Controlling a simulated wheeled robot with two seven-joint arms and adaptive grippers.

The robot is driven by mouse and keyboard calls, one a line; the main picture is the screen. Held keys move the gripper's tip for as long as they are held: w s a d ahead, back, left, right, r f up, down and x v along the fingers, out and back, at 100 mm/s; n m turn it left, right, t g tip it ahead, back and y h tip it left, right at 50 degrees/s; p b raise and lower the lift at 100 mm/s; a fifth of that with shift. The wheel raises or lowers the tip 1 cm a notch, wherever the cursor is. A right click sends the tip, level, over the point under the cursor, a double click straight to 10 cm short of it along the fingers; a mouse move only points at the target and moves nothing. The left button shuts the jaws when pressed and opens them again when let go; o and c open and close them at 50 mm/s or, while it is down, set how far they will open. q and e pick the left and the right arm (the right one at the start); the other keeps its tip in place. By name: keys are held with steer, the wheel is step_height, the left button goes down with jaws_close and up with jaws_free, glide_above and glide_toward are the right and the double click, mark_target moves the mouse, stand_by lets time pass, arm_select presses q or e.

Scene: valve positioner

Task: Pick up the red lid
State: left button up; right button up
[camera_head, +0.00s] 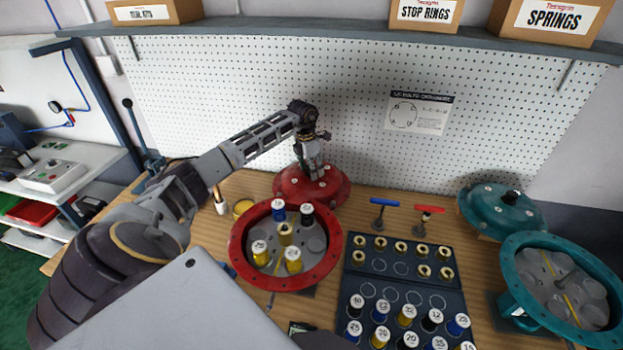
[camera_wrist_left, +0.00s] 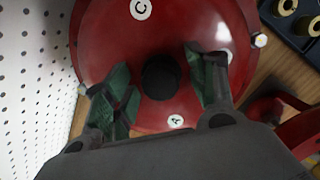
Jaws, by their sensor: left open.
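The red lid (camera_head: 329,190) lies on the wooden bench near the pegboard, behind the red round housing (camera_head: 239,265). In the left wrist view the lid (camera_wrist_left: 200,30) fills the middle, with a black knob (camera_wrist_left: 160,77) at its centre and round white labels. My left gripper (camera_head: 314,172) reaches down over the lid. In the left wrist view its two green-padded fingers (camera_wrist_left: 158,88) stand apart on either side of the knob, with gaps showing between pads and knob. My right gripper does not show.
The open red housing holds several labelled spools. A dark tray (camera_head: 375,262) with several spools and brass rings stands right of it. Blue and red T-handles (camera_head: 384,203) stand behind the tray. A teal lid (camera_head: 502,208) and teal housing (camera_head: 517,296) are at the right. The pegboard (camera_head: 350,110) rises close behind.

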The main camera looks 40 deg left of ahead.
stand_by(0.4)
arm_select(q)
jaws_close()
stand_by(0.4)
steer(key=shift+r, duration=0.1)
